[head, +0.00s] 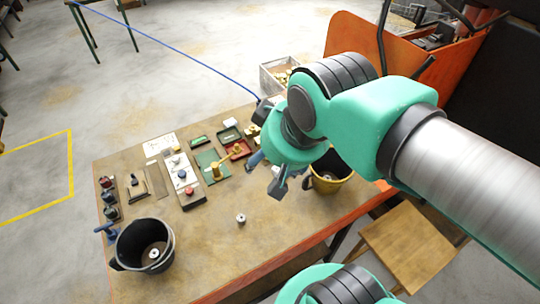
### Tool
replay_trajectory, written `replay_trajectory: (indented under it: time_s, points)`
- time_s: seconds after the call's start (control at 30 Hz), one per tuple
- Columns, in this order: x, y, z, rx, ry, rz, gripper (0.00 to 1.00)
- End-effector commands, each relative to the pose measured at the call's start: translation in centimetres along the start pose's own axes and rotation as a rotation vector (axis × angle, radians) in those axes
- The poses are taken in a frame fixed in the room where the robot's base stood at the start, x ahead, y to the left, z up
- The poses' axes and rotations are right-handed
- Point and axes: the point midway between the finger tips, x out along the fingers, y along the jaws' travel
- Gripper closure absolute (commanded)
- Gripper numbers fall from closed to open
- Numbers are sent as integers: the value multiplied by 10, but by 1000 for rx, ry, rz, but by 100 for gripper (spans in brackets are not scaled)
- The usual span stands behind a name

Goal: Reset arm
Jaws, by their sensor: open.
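My arm reaches in from the right in the head view, and its green wrist hangs over the right part of the worktable (225,248). My gripper (268,176) hangs below the wrist, above the table, with its dark fingers apart and nothing seen between them. Part of the gripper is hidden by the wrist.
A black bucket (145,246) with a small metal part inside stands at the table's front left. A small metal part (241,218) lies alone mid-table. Trays, a green mat (212,166) and a control panel (184,172) fill the back. A stool (412,246) stands right; an orange bin (365,50) is behind.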

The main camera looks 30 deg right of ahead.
Motion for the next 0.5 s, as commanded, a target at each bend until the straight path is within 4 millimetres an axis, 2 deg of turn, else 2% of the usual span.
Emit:
replay_trajectory:
  time_s: [0.37, 0.5]
  points:
    - [-1, -1, 3, -28, 3, -2, 37]
    - [4, -1, 6, -27, 3, -2, 37]
